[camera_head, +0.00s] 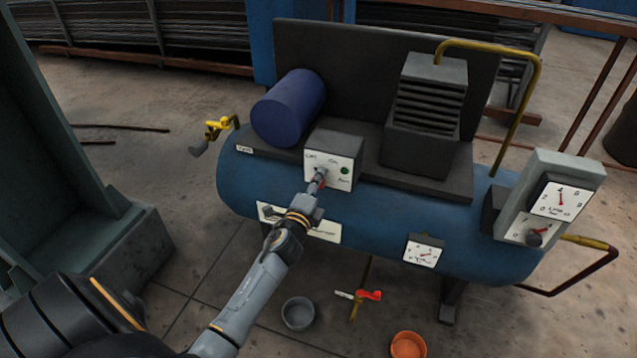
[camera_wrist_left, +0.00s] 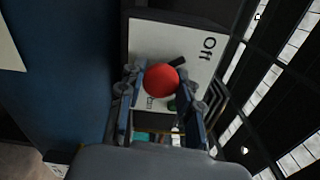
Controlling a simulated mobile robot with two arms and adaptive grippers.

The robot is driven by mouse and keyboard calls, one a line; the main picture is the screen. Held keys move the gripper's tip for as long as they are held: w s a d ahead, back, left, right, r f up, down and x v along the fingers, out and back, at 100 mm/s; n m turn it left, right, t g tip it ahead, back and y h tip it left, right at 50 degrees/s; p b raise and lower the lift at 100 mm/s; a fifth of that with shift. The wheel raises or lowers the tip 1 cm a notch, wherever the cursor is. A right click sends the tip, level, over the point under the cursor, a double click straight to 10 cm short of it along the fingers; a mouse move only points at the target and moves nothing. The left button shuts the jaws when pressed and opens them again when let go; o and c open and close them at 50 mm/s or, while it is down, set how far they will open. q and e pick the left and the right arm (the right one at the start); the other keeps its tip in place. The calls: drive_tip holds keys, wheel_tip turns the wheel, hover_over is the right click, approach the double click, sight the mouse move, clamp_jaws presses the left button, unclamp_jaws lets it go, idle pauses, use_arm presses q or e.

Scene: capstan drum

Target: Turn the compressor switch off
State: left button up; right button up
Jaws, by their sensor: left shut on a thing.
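The compressor switch box (camera_head: 345,153) is a grey box with a white face plate, on top of the blue tank. Its plate carries Off at the left, On to its right and a green lamp in the head view. My left gripper (camera_head: 318,183) is at the plate, over the switch. In the left wrist view the switch's round red knob (camera_wrist_left: 161,82) lies between the two fingers of my left gripper (camera_wrist_left: 164,88), which is shut on it. A short black bar shows behind the knob, towards the Off label. My right gripper is not in view.
The blue tank (camera_head: 380,212) carries a dark blue motor (camera_head: 289,107) and a finned block (camera_head: 430,97). A gauge box (camera_head: 564,172) stands at the right end. A grey bowl (camera_head: 298,313), an orange bowl (camera_head: 408,345) and a red-handled valve (camera_head: 368,295) are below.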

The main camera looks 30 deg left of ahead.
use_arm(q)
drive_tip(key=shift+r+n, duration=0.1)
drive_tip(key=shift+n, duration=0.7)
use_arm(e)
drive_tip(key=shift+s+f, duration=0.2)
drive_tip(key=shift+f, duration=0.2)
use_arm(q)
drive_tip(key=o, duration=1.1)
drive_tip(key=shift+o, duration=0.2)
drive_tip(key=v, duration=1.2)
drive_tip(key=shift+a, duration=0.1)
